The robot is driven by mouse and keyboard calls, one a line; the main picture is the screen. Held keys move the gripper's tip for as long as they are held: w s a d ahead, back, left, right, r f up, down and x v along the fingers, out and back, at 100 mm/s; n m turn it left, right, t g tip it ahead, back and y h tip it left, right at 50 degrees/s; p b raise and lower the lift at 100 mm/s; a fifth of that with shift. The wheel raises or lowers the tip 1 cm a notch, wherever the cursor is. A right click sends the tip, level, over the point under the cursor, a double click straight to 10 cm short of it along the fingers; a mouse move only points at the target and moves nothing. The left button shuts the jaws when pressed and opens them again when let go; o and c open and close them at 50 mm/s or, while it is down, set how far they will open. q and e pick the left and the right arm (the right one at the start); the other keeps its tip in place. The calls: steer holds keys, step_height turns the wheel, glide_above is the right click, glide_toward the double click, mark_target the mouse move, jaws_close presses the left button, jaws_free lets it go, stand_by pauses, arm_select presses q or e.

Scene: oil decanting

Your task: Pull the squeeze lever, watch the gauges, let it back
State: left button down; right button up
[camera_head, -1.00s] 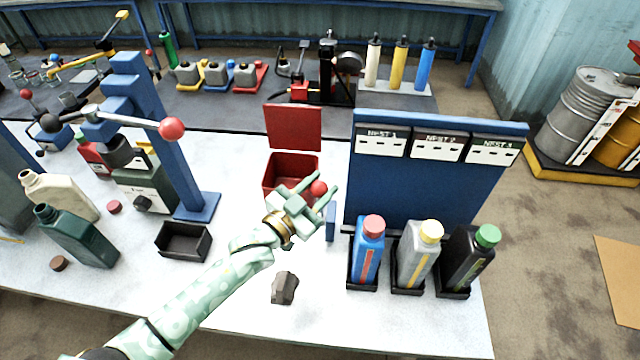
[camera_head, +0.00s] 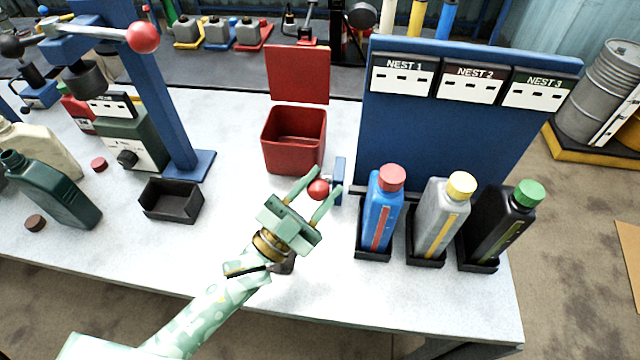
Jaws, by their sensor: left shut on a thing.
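My left gripper (camera_head: 315,188) is shut on the red ball knob (camera_head: 318,190) of the squeeze lever, with one finger on each side of it. The knob sits just left of a short blue post (camera_head: 340,182) at the left end of the blue nest board (camera_head: 440,130). The lever's rod is mostly hidden. Three white panels with dark windows, labelled NEST 1 (camera_head: 402,80), NEST 2 (camera_head: 468,86) and NEST 3 (camera_head: 537,93), hang on the board; their readings are too small to tell. My right gripper is out of view.
Blue (camera_head: 381,215), grey (camera_head: 440,225) and black (camera_head: 502,228) capped bottles stand in black holders right of my gripper. An open red bin (camera_head: 293,145) is behind it. A black tray (camera_head: 171,205) and a blue press column (camera_head: 160,110) are left.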

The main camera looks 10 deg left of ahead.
arm_select(q)
steer(key=shift+f, duration=0.1)
steer(key=c, duration=1)
jaws_free()
steer(key=shift+o, duration=0.2)
steer(key=v, duration=0.7)
steer(key=shift+a+b, duration=0.2)
steer(key=shift+b, duration=0.25)
steer(key=shift+s+f, duration=0.1)
